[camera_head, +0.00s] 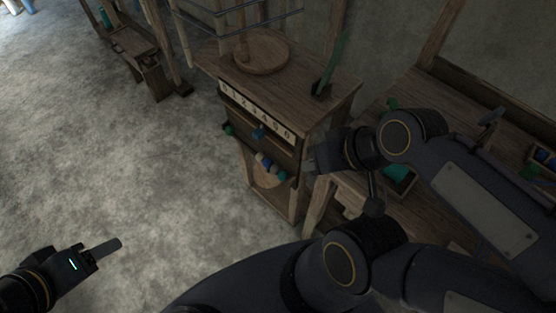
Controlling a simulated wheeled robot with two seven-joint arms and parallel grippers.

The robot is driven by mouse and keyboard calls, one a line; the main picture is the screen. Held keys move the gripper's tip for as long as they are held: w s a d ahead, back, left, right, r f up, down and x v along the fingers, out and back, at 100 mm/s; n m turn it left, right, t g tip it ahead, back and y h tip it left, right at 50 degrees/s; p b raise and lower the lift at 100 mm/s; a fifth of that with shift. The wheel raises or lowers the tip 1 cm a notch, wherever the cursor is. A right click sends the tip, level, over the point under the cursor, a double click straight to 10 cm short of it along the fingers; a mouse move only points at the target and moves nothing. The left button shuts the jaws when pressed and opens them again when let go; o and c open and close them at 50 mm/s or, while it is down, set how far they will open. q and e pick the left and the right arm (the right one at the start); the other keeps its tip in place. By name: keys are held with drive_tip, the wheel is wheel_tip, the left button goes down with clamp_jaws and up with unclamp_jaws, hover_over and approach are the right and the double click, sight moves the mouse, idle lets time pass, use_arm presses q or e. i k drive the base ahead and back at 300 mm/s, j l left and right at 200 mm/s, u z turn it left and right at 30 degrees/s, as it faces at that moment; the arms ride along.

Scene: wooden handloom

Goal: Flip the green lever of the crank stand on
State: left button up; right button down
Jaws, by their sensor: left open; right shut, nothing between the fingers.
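The crank stand (316,118) is a wooden cabinet in the upper middle of the head view. Its green lever (334,62) rises from a dark mount at the right of the stand's top and leans to the right at its upper end. My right gripper (311,162) is shut and empty, in front of the stand's right side in the picture, below the lever and apart from it. Its fingertips are dark and hard to make out. My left gripper (106,250) is open and empty over the floor at the lower left, far from the stand.
A round wooden disc with a post (262,58) sits on the stand's top, left of the lever. A number strip (258,112) and coloured knobs are on its front. A wooden bench (410,110) stands to the right, partly hidden by my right arm.

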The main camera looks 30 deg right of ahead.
sight(344, 36)
drive_tip(key=z, duration=1.35)
drive_tip(key=i+j+z, duration=0.25)
drive_tip(key=z, duration=0.2)
drive_tip(key=i+j+z, duration=0.2)
drive_tip(key=j+z, duration=0.25)
drive_tip(key=l, duration=0.15)
